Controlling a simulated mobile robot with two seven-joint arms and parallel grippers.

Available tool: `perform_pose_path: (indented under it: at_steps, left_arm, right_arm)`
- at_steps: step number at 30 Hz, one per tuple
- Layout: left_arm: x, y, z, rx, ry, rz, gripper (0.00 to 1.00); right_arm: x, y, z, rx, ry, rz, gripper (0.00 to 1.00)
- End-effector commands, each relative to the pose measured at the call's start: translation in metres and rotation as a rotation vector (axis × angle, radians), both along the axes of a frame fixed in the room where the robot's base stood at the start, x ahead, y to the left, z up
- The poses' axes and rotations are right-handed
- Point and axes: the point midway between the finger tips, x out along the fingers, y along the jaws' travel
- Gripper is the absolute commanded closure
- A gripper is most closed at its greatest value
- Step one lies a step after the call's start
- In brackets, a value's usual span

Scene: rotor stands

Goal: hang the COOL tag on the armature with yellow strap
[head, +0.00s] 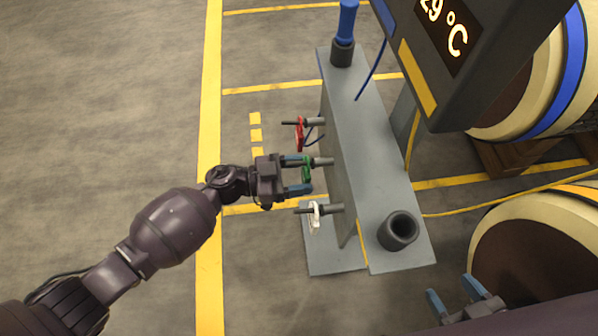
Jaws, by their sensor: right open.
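A red tag (299,134), a green tag (307,169) and a white tag (315,217) hang on separate pegs on the side of a grey stand (352,130). No lettering on them is readable, so I cannot tell which is the COOL tag. My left gripper (302,175) is open at the green tag, its blue fingers apart on either side of the peg. An armature with a yellow strap (578,192) lies at the lower right, partly cut off. My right gripper (455,297) is open and empty in front of that armature.
A display (440,45) reading 29 °C overhangs the stand. Another armature, with a blue strap (560,80), lies on a wooden support at the upper right. A blue-handled tool (347,20) stands in one holder; another holder (398,231) is empty. The floor at left is clear.

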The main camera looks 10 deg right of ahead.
Motion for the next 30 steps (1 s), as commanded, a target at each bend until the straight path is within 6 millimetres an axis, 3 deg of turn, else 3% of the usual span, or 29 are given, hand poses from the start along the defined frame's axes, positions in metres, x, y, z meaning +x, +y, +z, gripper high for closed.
perform_pose_path:
  at_steps: [1,6,30]
  left_arm:
    - [0.0,0.0,0.0,0.0,0.0,0.0,0.48]
    - [0.0,0.0,0.0,0.0,0.0,0.0,0.7]
    - [0.0,0.002,0.005,0.001,0.0,0.0,0.7]
  right_arm:
    - [0.0,0.0,0.0,0.0,0.0,0.0,0.41]
    - [0.0,0.0,0.0,0.001,-0.001,0.001,0.41]
    - [0.006,0.0,0.01,0.0,-0.026,0.003,0.41]
